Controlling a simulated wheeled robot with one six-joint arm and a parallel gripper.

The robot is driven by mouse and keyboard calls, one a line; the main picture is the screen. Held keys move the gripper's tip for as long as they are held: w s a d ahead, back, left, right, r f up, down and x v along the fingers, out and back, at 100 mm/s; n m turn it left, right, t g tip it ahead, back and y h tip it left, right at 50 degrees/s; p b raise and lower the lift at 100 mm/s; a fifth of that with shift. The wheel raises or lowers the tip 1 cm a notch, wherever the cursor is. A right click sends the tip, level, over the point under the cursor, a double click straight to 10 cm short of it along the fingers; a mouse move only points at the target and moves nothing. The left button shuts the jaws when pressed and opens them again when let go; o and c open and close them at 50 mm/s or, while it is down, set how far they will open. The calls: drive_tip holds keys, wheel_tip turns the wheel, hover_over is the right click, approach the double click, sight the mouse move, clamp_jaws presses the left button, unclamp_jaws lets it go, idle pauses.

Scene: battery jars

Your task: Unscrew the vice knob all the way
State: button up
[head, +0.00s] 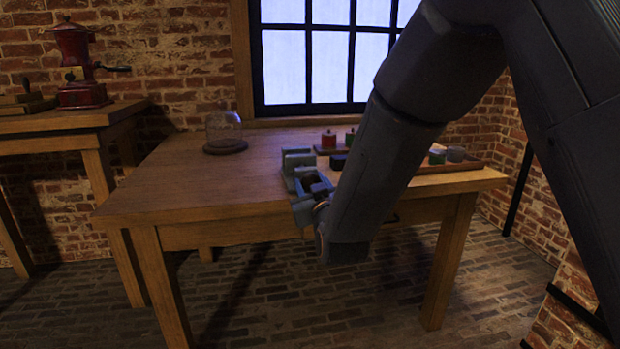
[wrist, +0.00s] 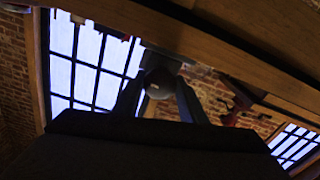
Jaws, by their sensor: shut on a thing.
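The green-grey vice (head: 297,163) stands at the front edge of the wooden table, right of its middle, in the head view. My gripper (head: 318,205) is at the front of the vice, below the tabletop's edge, and partly hidden by my own arm. In the wrist view the two fingers of my gripper (wrist: 160,95) close on a dark round knob (wrist: 159,83). The knob is in shadow, so its thread and how far it is turned cannot be told. In the head view my arm hides most of the knob.
A glass dome on a dark base (head: 224,134) stands on the table (head: 180,185) at the back. Red and green jars (head: 329,139) and a wooden tray (head: 452,167) are behind and right of my arm. A red coffee grinder (head: 78,65) stands on the left table.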

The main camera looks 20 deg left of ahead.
drive_tip(key=n+p, duration=0.2)
drive_tip(key=n, duration=0.2)
drive_tip(key=shift+r+n, duration=0.1)
drive_tip(key=shift+n, duration=0.2)
drive_tip(key=n+p, duration=0.2)
drive_tip(key=n, duration=0.2)
drive_tip(key=shift+n+p, duration=0.3)
drive_tip(key=n+p, duration=0.2)
drive_tip(key=n, duration=0.2)
drive_tip(key=shift+n, duration=0.3)
drive_tip(key=shift+n+p, duration=1)
drive_tip(key=shift+n, duration=1.3)
drive_tip(key=o, duration=1.1)
drive_tip(key=shift+c, duration=0.2)
